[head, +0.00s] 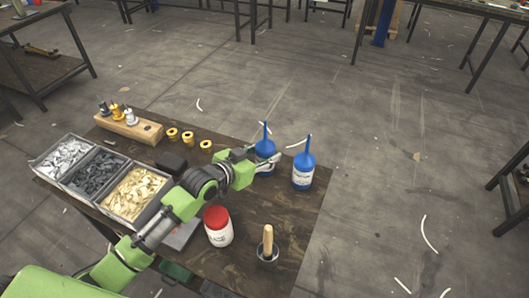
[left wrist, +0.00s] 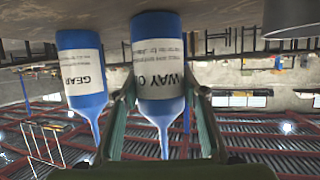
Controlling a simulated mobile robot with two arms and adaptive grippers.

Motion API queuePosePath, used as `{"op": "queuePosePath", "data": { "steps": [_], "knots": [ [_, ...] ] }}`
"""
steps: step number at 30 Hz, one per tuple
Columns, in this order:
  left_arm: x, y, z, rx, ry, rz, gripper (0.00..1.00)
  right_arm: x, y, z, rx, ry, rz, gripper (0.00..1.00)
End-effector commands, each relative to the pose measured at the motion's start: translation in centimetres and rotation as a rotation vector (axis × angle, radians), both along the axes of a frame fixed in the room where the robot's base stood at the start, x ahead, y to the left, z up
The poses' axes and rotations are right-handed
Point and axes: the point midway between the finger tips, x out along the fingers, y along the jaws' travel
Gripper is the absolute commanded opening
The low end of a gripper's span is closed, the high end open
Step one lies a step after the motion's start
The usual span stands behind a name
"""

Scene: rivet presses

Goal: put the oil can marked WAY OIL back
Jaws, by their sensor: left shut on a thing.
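The oil can marked WAY OIL (left wrist: 158,65) is blue with a white label and a thin spout. It also shows in the head view (head: 265,147) near the far right part of the table. My left gripper (head: 266,163) is shut on it, and the fingers (left wrist: 160,110) lie on both sides of the can in the left wrist view, which is upside down. The can is upright; I cannot tell whether its base touches the table. A second blue can, marked GEAR (left wrist: 82,75), stands beside it and shows in the head view (head: 304,170). My right gripper is out of view.
On the table (head: 300,225) are a red-lidded jar (head: 218,228), a pot with a wooden handle (head: 267,252), several yellow spools (head: 188,137), a wooden block (head: 130,125) and bins of small parts (head: 135,192).

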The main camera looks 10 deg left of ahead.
Motion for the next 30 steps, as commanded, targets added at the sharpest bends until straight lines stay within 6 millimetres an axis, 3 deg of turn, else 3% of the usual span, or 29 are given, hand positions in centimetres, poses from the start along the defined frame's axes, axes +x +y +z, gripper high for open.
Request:
{"op": "queuePosePath", "data": {
  "steps": [11, 12, 13, 25, 30],
  "knots": [
    [0.0, 0.0, -0.4, -0.002, -0.004, 0.000, 0.11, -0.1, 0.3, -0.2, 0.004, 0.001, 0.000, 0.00],
    [0.0, 0.0, -0.4, 0.000, -0.001, 0.000, 0.47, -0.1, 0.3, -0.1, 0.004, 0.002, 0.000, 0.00],
    [0.0, 0.0, -0.4, 0.000, -0.001, 0.000, 0.55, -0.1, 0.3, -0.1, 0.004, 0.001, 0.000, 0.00],
    [0.0, 0.0, 0.0, -0.001, -0.002, 0.000, 0.56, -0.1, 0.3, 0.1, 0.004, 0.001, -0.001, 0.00],
    [-1.4, 0.8, 0.4, 0.000, 0.001, 0.000, 0.56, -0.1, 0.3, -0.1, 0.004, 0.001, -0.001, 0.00]
  ]
}}
